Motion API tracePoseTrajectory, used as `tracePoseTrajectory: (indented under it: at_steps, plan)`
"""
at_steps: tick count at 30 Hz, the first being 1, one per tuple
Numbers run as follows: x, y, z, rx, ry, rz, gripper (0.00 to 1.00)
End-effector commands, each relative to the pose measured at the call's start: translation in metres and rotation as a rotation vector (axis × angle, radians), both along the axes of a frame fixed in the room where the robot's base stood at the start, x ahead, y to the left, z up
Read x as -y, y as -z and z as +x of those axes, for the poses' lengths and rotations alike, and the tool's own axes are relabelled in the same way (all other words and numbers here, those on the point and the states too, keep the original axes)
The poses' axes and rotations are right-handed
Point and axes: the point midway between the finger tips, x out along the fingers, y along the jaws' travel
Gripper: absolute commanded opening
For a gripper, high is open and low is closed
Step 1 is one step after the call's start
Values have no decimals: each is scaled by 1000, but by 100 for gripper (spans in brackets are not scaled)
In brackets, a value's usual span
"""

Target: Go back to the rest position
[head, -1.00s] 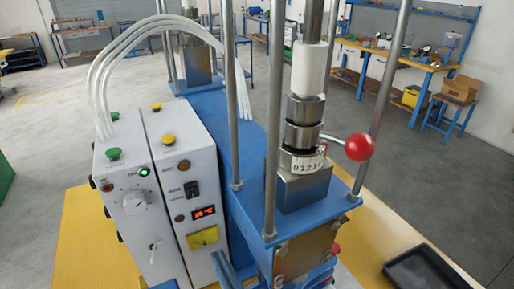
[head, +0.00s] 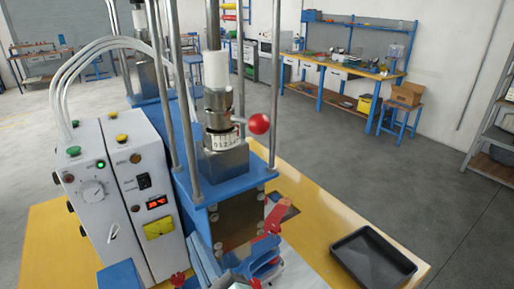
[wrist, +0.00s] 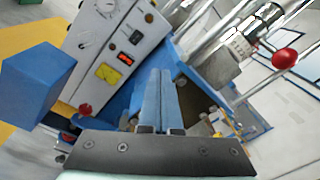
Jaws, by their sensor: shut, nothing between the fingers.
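My gripper (wrist: 160,152) shows as a dark, screwed plate along the bottom of the wrist view. It is shut and holds nothing. Beyond it are two narrow blue bars (wrist: 155,95), side by side. The blue-framed press (head: 220,199) stands in front of me, with steel columns and a red ball handle (head: 259,123). Its white control box (head: 95,190) with a lit red display is on the left and also shows in the wrist view (wrist: 110,45).
A blue block (wrist: 35,85) is close at the left of the wrist view. A red and blue clamp (head: 270,240) sits at the press front. A black tray (head: 373,262) lies on the yellow table (head: 310,212) to the right. Open floor lies beyond, before a workbench (head: 345,68).

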Motion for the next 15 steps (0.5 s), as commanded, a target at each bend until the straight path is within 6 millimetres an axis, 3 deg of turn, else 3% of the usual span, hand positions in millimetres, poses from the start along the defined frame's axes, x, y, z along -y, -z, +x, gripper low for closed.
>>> tracePoseTrajectory:
  at_steps: [8, 11, 15]
  plan:
    - [24, -133, 18, 553, 243, -720, 0]
    - [38, -189, 13, 740, 398, -1036, 0]
    - [58, -265, -8, 931, 661, -1478, 0]
